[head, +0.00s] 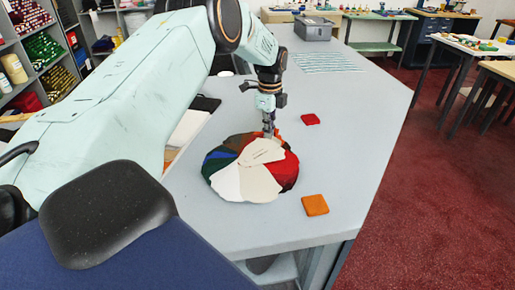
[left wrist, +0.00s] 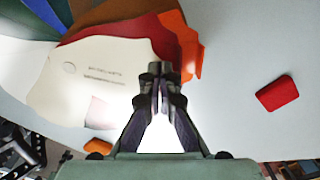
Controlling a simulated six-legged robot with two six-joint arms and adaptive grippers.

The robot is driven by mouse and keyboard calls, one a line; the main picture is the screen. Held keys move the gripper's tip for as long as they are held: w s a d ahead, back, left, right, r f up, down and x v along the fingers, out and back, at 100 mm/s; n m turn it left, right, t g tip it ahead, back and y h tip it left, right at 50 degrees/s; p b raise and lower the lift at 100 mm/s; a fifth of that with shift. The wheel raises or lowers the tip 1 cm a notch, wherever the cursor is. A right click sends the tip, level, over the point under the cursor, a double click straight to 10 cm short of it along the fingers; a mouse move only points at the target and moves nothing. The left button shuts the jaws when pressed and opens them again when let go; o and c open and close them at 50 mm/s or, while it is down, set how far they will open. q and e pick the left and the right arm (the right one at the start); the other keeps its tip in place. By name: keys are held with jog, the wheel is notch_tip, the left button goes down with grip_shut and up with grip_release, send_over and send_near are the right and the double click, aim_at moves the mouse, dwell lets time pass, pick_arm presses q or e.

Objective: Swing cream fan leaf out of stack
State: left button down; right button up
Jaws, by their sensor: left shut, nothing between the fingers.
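The fan stack (head: 285,172) lies spread in a round on the grey counter, with green, blue, brown, red, orange and cream leaves. A cream leaf with printed text (head: 262,153) lies on top near its middle; more cream leaf (head: 245,184) shows at the front. In the left wrist view the printed cream leaf (left wrist: 95,72) lies over a red leaf (left wrist: 125,38) and an orange leaf (left wrist: 188,45). My left gripper (head: 269,133) points down at the stack's far edge. It is shut and empty, with its fingertips (left wrist: 160,70) over the printed leaf's end; contact is unclear. My right gripper is out of view.
A red square swatch (head: 310,119) and an orange square swatch (head: 315,205) lie on the counter right of the stack. A striped cloth (head: 327,62) and a grey bin (head: 313,28) are farther back. The counter (head: 365,125) is clear at right.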

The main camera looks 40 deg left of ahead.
pick_arm(q)
jog(key=shift+s, duration=0.1)
jog(key=shift+d, duration=0.15)
jog(key=shift+d+m, duration=0.95)
jog(key=shift+m, duration=0.15)
jog(key=shift+a, duration=0.1)
jog(key=shift+d+m+p, duration=0.45)
jog(key=shift+d+m, duration=0.55)
jog(key=shift+d, duration=0.15)
